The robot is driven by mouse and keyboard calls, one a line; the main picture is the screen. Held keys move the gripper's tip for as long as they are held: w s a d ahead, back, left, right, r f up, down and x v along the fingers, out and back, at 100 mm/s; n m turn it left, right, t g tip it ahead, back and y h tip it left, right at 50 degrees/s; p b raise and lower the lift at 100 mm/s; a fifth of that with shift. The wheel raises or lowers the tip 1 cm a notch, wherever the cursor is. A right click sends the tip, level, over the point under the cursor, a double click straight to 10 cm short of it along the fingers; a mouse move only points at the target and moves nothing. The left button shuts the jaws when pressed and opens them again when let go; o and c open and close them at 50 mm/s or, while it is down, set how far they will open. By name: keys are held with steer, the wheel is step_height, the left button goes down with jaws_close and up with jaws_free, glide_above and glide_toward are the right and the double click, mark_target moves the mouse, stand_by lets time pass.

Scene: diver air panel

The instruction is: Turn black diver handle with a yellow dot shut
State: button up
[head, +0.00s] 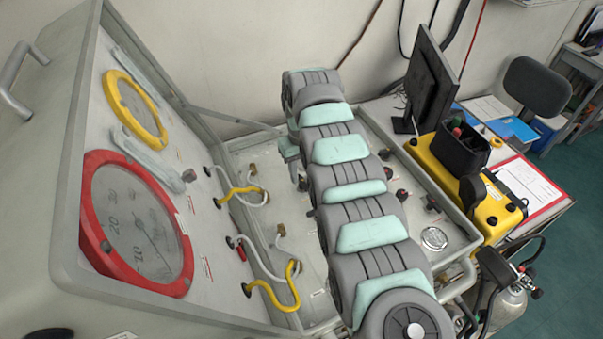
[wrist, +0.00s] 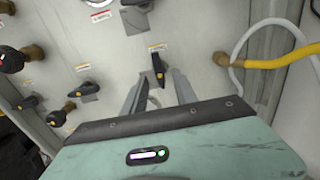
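In the wrist view, a small black handle (wrist: 158,65) with a yellow-orange dot near its lower end stands on the pale panel (wrist: 205,35). It points roughly up and down in the picture, under a small label. My gripper (wrist: 157,80) is open, with one grey finger to the left and one to the right of the handle's lower end. Gaps show on both sides, and I see no clear contact. In the head view my arm covers much of the panel and hides this handle.
Other black handles with yellow marks, such as one at the left (wrist: 60,114), sit on the panel. In the head view, a gauge board with a red-rimmed gauge (head: 182,240) rises at the left.

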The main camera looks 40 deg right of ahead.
steer(key=shift+f, duration=0.65)
steer(key=shift+c, duration=0.3)
jaws_close()
